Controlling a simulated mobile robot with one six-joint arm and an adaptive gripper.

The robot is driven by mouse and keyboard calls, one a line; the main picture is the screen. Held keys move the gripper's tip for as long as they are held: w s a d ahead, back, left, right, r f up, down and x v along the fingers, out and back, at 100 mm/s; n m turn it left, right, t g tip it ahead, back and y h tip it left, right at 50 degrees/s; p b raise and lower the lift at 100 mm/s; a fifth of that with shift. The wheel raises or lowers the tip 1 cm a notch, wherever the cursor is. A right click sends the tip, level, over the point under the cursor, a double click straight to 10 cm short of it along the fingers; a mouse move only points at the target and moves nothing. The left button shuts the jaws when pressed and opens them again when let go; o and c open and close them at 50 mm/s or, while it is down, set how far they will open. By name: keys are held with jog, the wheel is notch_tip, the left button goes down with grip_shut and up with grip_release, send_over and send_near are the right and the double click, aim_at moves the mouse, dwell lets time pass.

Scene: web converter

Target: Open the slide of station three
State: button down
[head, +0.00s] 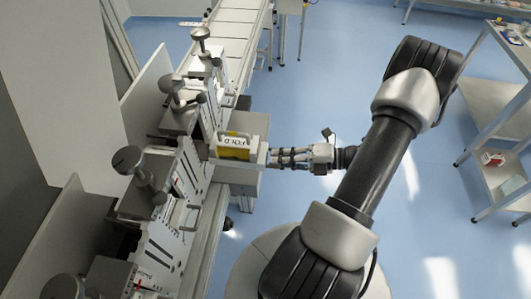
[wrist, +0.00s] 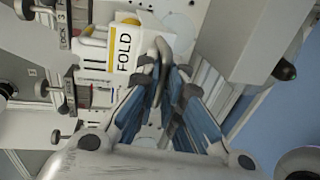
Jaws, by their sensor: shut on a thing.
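A white and yellow block labelled FOLD (head: 234,150) sits on a grey slide block (head: 236,176) at the machine's right side. The FOLD label (wrist: 125,46) is close up in the wrist view, beside a panel marked LOCK 3 (wrist: 64,28). My gripper (head: 271,158) reaches in from the right at the slide's outer end. In the wrist view my gripper (wrist: 166,78) is shut with its blue-padded fingers around a grey handle (wrist: 163,47). The fingers hide part of the handle. How far the slide stands out is hard to tell.
A row of stations with dark round knobs (head: 128,160) runs along the machine at left. A conveyor (head: 238,30) leads away at the back. Shelving (head: 505,100) stands at the far right. The blue floor (head: 430,170) between is mostly clear.

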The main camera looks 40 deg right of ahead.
jog(key=shift+s+d, duration=0.35)
jog(key=shift+s, duration=0.05)
jog(key=c, duration=1.7)
grip_release()
jog(key=v, duration=1.2)
